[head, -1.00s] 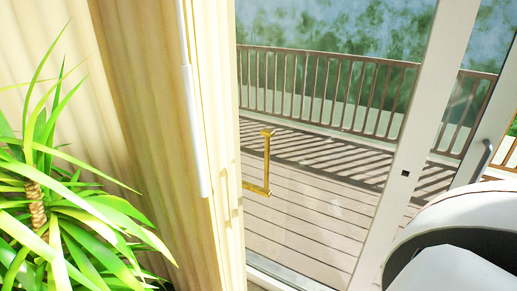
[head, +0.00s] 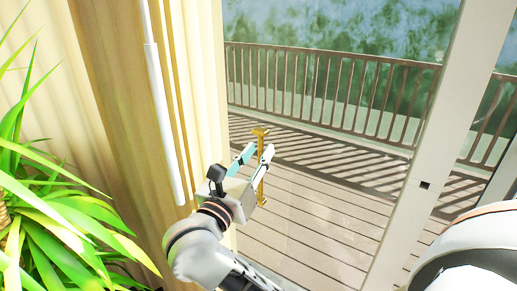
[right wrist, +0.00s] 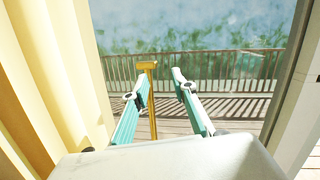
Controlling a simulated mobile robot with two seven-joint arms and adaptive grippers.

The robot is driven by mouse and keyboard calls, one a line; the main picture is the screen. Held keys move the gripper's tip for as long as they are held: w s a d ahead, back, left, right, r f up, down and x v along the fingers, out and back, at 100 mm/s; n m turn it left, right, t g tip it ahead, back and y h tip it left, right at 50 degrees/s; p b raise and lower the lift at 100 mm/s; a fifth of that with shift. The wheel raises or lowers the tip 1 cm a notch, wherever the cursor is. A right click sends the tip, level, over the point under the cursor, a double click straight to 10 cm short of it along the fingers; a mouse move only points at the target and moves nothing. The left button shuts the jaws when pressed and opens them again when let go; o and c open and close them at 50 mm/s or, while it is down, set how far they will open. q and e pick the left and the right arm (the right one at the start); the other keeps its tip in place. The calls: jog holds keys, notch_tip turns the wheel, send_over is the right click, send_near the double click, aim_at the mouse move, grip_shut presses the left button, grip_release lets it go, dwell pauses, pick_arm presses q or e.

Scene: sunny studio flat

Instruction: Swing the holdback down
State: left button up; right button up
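The holdback is a slim brass bar (head: 262,183) that stands upright beside the curtain's edge, in front of the glass. It has a short crosspiece at its top; its lower end is partly hidden by my gripper. My right gripper (head: 257,151) reaches up from below with its two teal fingers open, one on each side of the bar. In the right wrist view the holdback (right wrist: 151,104) shows between the open fingers (right wrist: 159,77), nearer the left one. I cannot tell whether a finger touches it. My left gripper is not in view.
A cream curtain (head: 200,100) hangs just left of the holdback, with a white rod (head: 164,120) along it. A leafy plant (head: 70,225) stands at the lower left. Behind the glass are a deck and a railing (head: 330,95). A door frame post (head: 425,150) stands to the right.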

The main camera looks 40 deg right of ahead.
aim_at(260, 147)
jog(key=w+d, duration=0.1)
jog(key=w, duration=0.1)
jog(key=w+d+f+y, duration=0.1)
jog(key=w+d, duration=0.1)
jog(key=w+d+f+m+y, duration=0.1)
jog(key=w+d, duration=0.1)
jog(key=shift+d, duration=0.15)
dwell(0.3)
grip_shut()
